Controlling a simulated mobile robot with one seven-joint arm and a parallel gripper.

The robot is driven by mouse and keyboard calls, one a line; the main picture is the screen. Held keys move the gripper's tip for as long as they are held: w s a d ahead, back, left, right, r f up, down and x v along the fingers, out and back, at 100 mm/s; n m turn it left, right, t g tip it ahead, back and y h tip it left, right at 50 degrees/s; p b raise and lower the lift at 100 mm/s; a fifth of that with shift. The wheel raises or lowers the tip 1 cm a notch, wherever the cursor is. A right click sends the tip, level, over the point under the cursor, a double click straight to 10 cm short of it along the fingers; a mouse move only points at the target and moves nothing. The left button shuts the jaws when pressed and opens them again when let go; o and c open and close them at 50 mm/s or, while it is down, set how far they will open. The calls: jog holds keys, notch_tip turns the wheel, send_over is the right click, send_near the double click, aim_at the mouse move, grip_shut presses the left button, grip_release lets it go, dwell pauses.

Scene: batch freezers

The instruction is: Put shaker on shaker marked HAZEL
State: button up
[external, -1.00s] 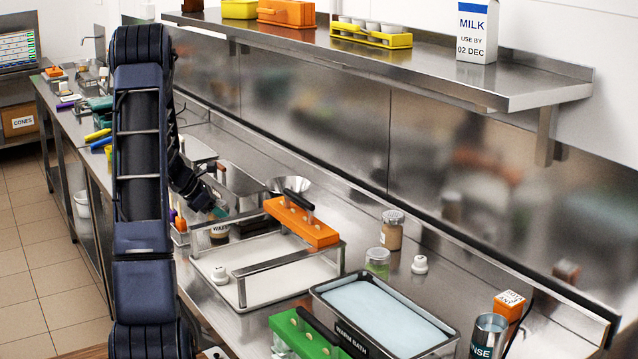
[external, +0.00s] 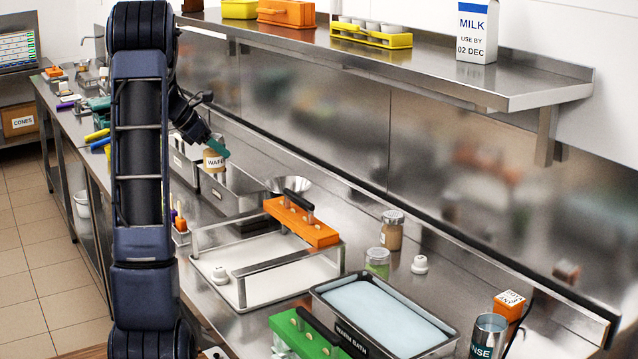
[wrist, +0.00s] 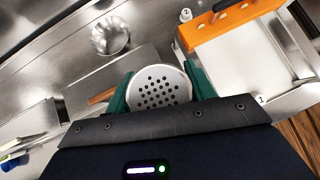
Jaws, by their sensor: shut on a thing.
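My gripper (external: 217,149) is shut on a shaker (external: 214,161) with a pale label starting "WAF" and brown contents; it hangs upright above the counter at the back left. In the wrist view the shaker's round perforated metal lid (wrist: 158,88) sits between my green fingers. A jar with a grey metal lid and tan contents (external: 391,234) stands on the counter right of the white tray. A shorter jar with green contents (external: 377,263) stands in front of it. I cannot read HAZEL on either jar.
A white tray with a raised metal frame (external: 262,283) and an orange handled block (external: 302,222) lies right of my gripper. A metal bowl (external: 288,185), a water bath (external: 385,317) and a small white knob-like item (external: 419,265) are nearby. The steel shelf (external: 400,67) overhangs the back.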

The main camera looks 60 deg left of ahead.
jog(key=shift+w+d+r, duration=0.1)
jog(key=shift+w+r, duration=0.1)
jog(key=shift+w, duration=0.15)
jog(key=w+d+f+m+g+h, duration=0.1)
jog(key=w+d+m+h, duration=0.1)
jog(key=w+d, duration=0.6)
jog(key=w+d+f+m+g+h, duration=0.1)
jog(key=w+d+m, duration=0.25)
jog(key=w, duration=0.75)
jog(key=m+g+h, duration=0.2)
jog(key=m, duration=0.2)
send_over(398, 215)
notch_tip(398, 215, down, 4)
jog(key=shift+n, duration=0.25)
jog(key=shift+d+f, duration=0.1)
jog(key=shift+f, duration=2.05)
jog(key=shift+f, duration=0.1)
jog(key=o, duration=1.2)
jog(key=shift+c, duration=0.2)
